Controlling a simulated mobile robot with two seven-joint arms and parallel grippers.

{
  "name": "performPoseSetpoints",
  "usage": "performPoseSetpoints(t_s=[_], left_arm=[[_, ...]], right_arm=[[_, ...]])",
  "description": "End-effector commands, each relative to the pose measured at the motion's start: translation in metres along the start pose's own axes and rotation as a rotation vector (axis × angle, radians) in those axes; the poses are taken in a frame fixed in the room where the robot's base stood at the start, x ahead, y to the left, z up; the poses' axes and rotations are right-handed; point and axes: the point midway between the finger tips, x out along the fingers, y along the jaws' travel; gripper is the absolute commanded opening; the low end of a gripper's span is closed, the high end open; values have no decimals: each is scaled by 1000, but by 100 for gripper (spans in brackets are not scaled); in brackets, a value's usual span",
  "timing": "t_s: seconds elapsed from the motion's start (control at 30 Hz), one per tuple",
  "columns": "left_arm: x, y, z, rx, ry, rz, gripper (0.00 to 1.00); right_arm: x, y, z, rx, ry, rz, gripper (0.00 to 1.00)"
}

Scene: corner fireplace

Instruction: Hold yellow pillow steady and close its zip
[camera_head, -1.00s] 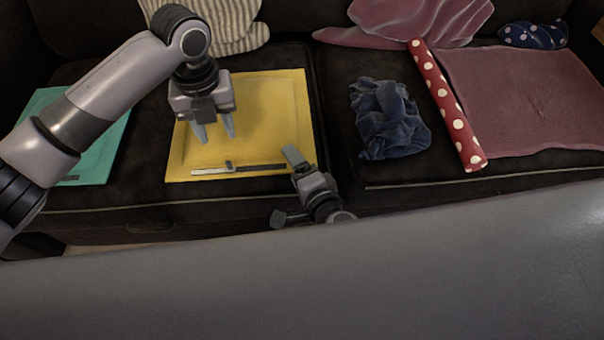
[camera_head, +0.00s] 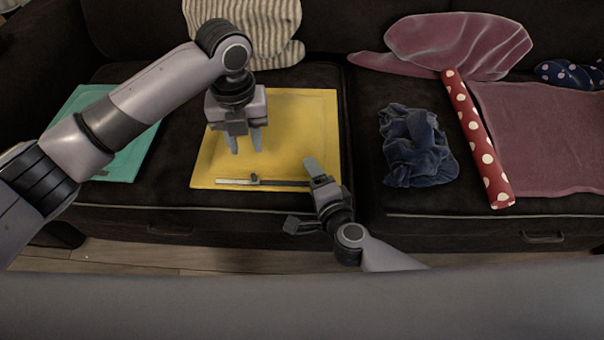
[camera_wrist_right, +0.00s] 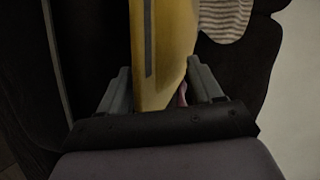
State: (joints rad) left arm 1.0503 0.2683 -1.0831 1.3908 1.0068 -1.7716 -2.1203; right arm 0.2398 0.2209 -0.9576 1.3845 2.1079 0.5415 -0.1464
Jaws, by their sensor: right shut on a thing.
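The yellow pillow (camera_head: 305,125) lies flat on the dark sofa seat. Its zip (camera_head: 280,183) runs along the front edge, light left of the small slider (camera_head: 254,179) and dark to its right. My left gripper (camera_head: 246,142) points down over the pillow's middle, fingers apart and empty, behind the slider. My right gripper (camera_head: 306,195) is at the pillow's front right part, by the zip's right end. In the right wrist view the pillow (camera_wrist_right: 165,50) runs between the fingers of my right gripper (camera_wrist_right: 162,88), which is shut on it. The pillow part under it is hidden.
A teal pillow (camera_head: 125,160) lies to the left, partly behind my left arm. A striped cushion (camera_head: 265,30) leans behind. A crumpled blue cloth (camera_head: 415,145), a red dotted roll (camera_head: 480,140) and a mauve cloth (camera_head: 550,130) lie to the right.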

Motion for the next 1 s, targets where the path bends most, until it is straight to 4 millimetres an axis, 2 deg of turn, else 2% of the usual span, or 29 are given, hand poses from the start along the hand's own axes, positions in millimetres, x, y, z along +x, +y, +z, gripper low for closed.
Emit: performPoseSetpoints(t_s=[0.17, 0.27, 1.0], left_arm=[[0, 0, 0, -40, 2, -4, 35], [0, 0, 0, -129, 6, -13, 35], [-5, 7, 0, -1388, 127, -79, 35]], right_arm=[[0, 0, 0, 1, 0, 1, 19], [0, 0, 0, 1, 0, 1, 19], [0, 1, 0, 0, 1, 2, 19]])
